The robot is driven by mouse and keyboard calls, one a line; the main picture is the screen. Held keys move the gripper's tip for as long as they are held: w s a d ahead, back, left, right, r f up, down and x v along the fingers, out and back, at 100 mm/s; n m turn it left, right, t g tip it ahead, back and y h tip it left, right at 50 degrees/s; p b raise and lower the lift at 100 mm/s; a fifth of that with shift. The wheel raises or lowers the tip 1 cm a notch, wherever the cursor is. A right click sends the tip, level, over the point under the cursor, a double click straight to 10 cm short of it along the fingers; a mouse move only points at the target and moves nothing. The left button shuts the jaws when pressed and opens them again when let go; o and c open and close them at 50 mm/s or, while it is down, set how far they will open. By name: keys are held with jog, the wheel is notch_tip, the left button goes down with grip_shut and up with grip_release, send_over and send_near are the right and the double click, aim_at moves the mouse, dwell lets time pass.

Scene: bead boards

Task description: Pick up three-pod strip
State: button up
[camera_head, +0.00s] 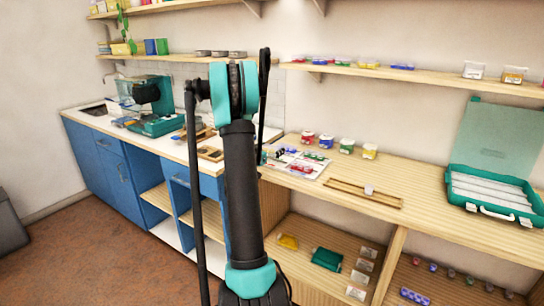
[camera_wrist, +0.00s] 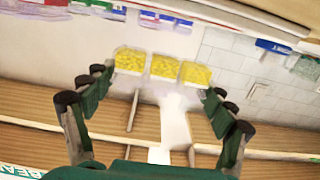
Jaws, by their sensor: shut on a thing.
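The three-pod strip (camera_wrist: 163,67) shows in the wrist view as a row of three white-rimmed square pods filled with yellow beads. It lies between the tips of my gripper (camera_wrist: 155,97), one dark green finger at each end of the row. My gripper is shut on it lengthwise, fingers wide apart. Whether the strip is clear of the surface behind it cannot be told. In the head view my arm stands in front, and I cannot make out the gripper or the held strip there.
A white mat (camera_head: 317,172) with coloured bead pods lies on the wooden counter. A wooden rail (camera_head: 345,193) lies to its right, several bead jars (camera_head: 347,146) stand behind, and an open teal case (camera_head: 490,196) stands far right. A shelf (camera_head: 430,76) runs above.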

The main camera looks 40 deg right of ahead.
aim_at(272, 147)
notch_tip(272, 147, up, 16)
jog(key=w+a+f+n+t+y, duration=0.2)
jog(key=w+a+f, duration=0.2)
jog(key=a, duration=0.2)
jog(key=w+a+f+n+t+y, duration=0.2)
jog(key=w+a+f+t, duration=0.1)
jog(key=w+a+f, duration=0.1)
jog(key=w+a+f+n+t+y, duration=0.2)
jog(key=w+a+f, duration=0.2)
jog(key=a+f, duration=0.2)
jog(key=shift+w+a+f+n+t, duration=0.1)
jog(key=shift+w+a+n+t, duration=0.1)
jog(key=shift+a, duration=0.5)
jog(key=shift+w+a+n+t, duration=0.1)
jog(key=shift+w+a, duration=0.1)
jog(key=shift+a, duration=0.45)
jog(key=w+a+f+n+t+y, duration=0.1)
jog(key=a+y, duration=0.4)
jog(key=a, duration=0.8)
jog(key=w+a+f+n+t+y, duration=0.2)
jog(key=a+n+y, duration=0.3)
jog(key=a, duration=0.7)
jog(key=shift+w+a+f+n, duration=0.3)
jog(key=shift+a+f+n, duration=0.05)
jog(key=shift+f+n, duration=0.05)
